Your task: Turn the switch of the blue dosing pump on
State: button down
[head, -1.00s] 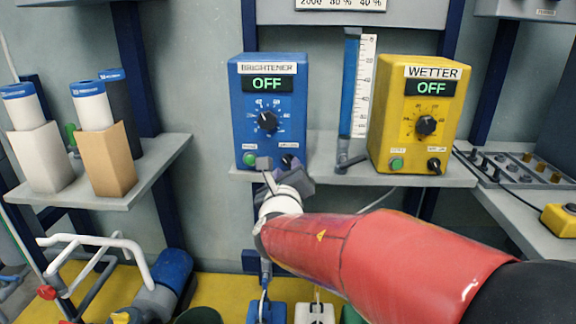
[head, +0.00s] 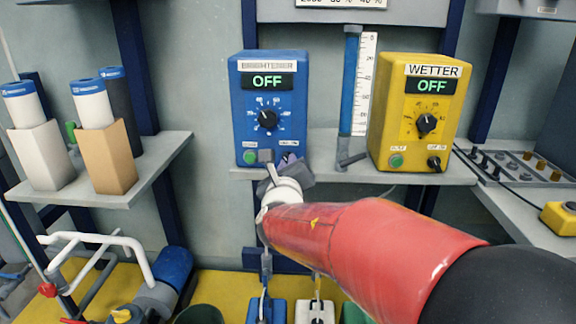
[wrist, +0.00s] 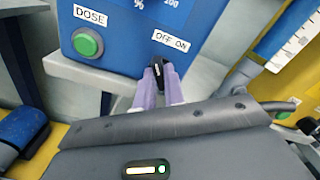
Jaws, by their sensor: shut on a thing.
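The blue dosing pump (head: 268,95) stands on a grey shelf, and its display (head: 267,81) reads OFF. In the wrist view its lower face shows a green DOSE button (wrist: 88,42) and an OFF ON label (wrist: 171,41). A small black switch knob (wrist: 158,70) sits below that label. My gripper (wrist: 159,84) has its pale purple fingers closed around the knob, one on each side. In the head view my gripper (head: 290,165) is at the pump's lower right corner and hides the switch.
A yellow pump (head: 420,112) labelled WETTER, also reading OFF, stands to the right on the shelf (head: 345,170). A blue tube with a scale (head: 360,85) stands between the pumps. Cartons with rolls (head: 105,150) stand on the left shelf.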

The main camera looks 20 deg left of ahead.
jog(key=shift+f+b, duration=0.15)
jog(key=shift+b, duration=0.35)
jog(key=m+b, duration=1.3)
jog(key=b, duration=0.3)
jog(key=shift+m, duration=0.3)
jog(key=shift+b, duration=0.3)
jog(key=c, duration=1.5)
grip_release()
jog(key=shift+s, duration=0.1)
